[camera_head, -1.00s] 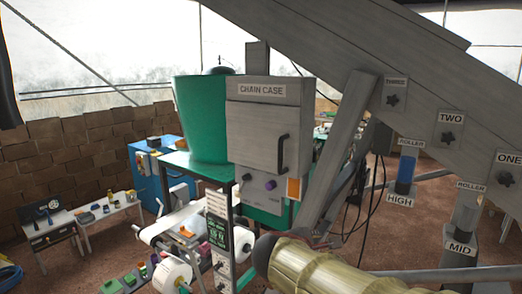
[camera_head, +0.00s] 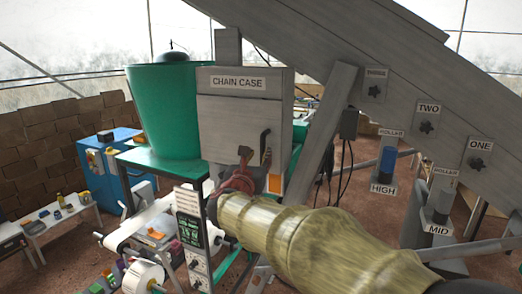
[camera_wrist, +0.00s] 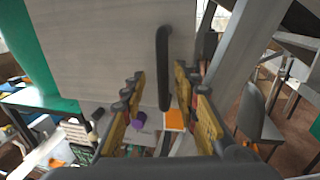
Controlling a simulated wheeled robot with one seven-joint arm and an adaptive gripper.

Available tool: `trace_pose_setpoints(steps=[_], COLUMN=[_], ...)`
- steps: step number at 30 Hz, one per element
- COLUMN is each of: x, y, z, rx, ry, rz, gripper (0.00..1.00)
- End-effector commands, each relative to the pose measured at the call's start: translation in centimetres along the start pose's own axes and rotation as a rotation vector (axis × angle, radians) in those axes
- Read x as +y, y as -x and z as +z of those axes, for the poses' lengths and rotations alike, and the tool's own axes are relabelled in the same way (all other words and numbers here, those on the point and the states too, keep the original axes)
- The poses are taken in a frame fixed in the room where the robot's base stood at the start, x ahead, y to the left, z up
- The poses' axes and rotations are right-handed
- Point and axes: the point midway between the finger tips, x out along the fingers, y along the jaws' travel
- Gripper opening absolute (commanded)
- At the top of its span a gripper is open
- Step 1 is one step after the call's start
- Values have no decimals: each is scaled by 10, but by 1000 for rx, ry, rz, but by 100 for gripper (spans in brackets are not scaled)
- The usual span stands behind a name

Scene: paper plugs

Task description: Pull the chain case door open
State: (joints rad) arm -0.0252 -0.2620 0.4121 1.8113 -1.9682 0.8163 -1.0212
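The grey chain case (camera_head: 240,120) bears a "CHAIN CASE" label (camera_head: 238,83), and its door looks shut. A dark vertical handle (camera_head: 265,141) sits at the door's right side; its lower part is hidden by my gripper in the head view. My gripper (camera_head: 247,166) is in front of the lower door. In the wrist view, the handle (camera_wrist: 164,68) runs down between my two open yellow-padded fingers (camera_wrist: 160,95), with space on both sides. I cannot tell how deep it lies between them. A purple knob (camera_wrist: 138,121) and an orange patch (camera_wrist: 175,120) show below.
A green bin (camera_head: 165,115) stands left of the case, and a blue cabinet (camera_head: 108,165) is farther left. A slanted grey beam (camera_head: 322,135) and a dark box with hanging cables (camera_head: 349,124) are close on the right. A panel with white rolls (camera_head: 143,275) is below left.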

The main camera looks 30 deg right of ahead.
Motion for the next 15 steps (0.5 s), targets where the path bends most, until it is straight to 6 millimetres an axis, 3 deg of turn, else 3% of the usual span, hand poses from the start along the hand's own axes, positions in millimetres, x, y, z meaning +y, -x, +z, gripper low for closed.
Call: trace_pose_setpoints(steps=[6, 15], x=[0, 0], y=[-31, -42], z=[2, 0], rx=[0, 0], ry=[0, -2], rz=[-1, -1], gripper=[30, 30])
